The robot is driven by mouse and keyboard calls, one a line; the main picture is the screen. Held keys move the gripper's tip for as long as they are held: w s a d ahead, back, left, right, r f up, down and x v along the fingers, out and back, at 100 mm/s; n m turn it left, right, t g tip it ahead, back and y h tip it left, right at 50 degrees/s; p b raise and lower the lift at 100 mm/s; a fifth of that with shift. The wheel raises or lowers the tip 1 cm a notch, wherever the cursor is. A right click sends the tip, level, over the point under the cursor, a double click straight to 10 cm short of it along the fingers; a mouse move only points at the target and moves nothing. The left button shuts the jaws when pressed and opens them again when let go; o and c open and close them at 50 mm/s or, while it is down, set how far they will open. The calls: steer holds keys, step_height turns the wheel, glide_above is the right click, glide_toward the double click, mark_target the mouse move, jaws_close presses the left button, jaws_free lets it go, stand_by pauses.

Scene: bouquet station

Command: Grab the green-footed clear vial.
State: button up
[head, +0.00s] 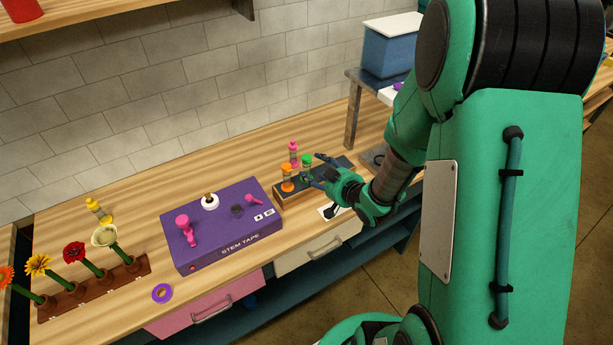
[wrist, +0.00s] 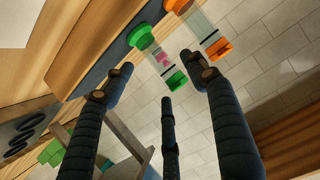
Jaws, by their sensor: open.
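The clear vial with green ends (wrist: 156,57) stands in a dark-topped wooden rack, between an orange vial and a pink one. In the head view, the green vial (head: 307,162) is partly hidden by its neighbours and my fingers. My gripper (head: 318,173) is at the right of the rack, with its fingers spread beside the green vial. In the wrist view, my gripper (wrist: 160,72) is open and empty, and the green vial lies ahead between the tips of the two outer fingers. I cannot tell whether any finger touches it.
The orange vial (head: 287,178) is close beside the green one; it also shows in the wrist view (wrist: 199,28). The pink vial (head: 293,153) stands behind. A purple stem tape box (head: 222,238) is left of the rack (head: 284,202). A flower holder (head: 95,288) stands far left.

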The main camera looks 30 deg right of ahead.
mark_target(308, 164)
steer(key=shift+w, duration=0.15)
steer(key=shift+b+x, duration=0.55)
steer(key=shift+x, duration=2.1)
steer(key=shift+f, duration=0.1)
jaws_close()
